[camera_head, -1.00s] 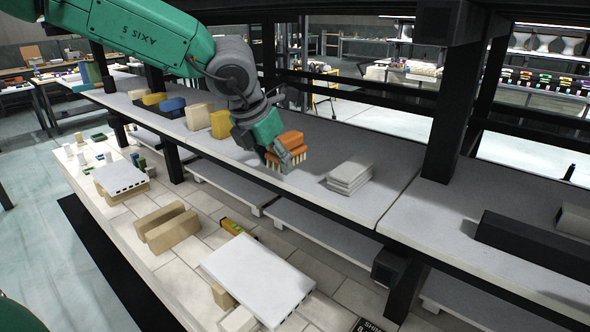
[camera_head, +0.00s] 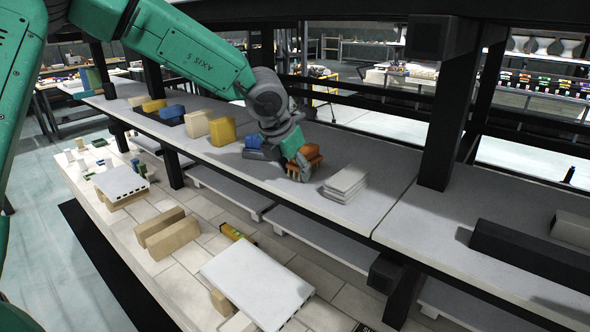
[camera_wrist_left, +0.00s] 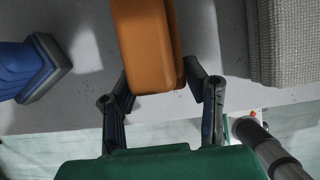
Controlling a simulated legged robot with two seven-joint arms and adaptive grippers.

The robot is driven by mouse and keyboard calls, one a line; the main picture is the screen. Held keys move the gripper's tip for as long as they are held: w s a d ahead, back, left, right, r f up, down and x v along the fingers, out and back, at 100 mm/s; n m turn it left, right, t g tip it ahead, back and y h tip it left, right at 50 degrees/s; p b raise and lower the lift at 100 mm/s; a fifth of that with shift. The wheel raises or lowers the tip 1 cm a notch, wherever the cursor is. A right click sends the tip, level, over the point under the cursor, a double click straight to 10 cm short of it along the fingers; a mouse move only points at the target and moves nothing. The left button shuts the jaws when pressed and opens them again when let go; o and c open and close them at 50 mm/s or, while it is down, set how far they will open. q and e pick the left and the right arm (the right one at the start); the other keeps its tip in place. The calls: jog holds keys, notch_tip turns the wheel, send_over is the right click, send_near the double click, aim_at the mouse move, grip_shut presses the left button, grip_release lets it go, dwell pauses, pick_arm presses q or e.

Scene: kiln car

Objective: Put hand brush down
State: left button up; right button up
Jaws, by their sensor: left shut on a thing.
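The hand brush (camera_head: 305,157) has an orange body and is held over the grey upper deck, just left of the stack of pale slabs (camera_head: 346,184). My left gripper (camera_head: 300,168) is shut on it. In the left wrist view the brush's orange body (camera_wrist_left: 148,40) runs up from between the two dark fingers (camera_wrist_left: 158,85). Its bristles are hidden now. I cannot tell whether the brush touches the deck. My right gripper is not in view.
A blue object (camera_head: 254,149) stands close to the left of my gripper; yellow (camera_head: 222,131) and beige (camera_head: 197,124) blocks are farther left. A dark post (camera_head: 455,120) rises at right. Bare deck (camera_head: 380,200) lies right of the slabs. Lower deck holds a white slab (camera_head: 255,280).

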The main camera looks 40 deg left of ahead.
pick_arm(q)
jog(key=shift+s+a+f, duration=0.1)
jog(key=shift+a+f, duration=0.45)
jog(key=shift+a, duration=0.1)
jog(key=o, duration=1)
jog(key=shift+s+a+f, duration=0.1)
jog(key=shift+a+f, duration=0.15)
jog(key=shift+f, duration=0.1)
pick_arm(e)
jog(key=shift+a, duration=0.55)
pick_arm(q)
jog(key=shift+d, duration=0.25)
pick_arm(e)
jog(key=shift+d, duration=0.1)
pick_arm(q)
jog(key=shift+r, duration=0.25)
jog(key=v, duration=1.2)
jog(key=shift+a+r+p, duration=0.1)
jog(key=shift+r+p, duration=0.2)
jog(key=shift+r, duration=0.15)
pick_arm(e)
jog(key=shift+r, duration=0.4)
pick_arm(q)
jog(key=shift+w, duration=0.25)
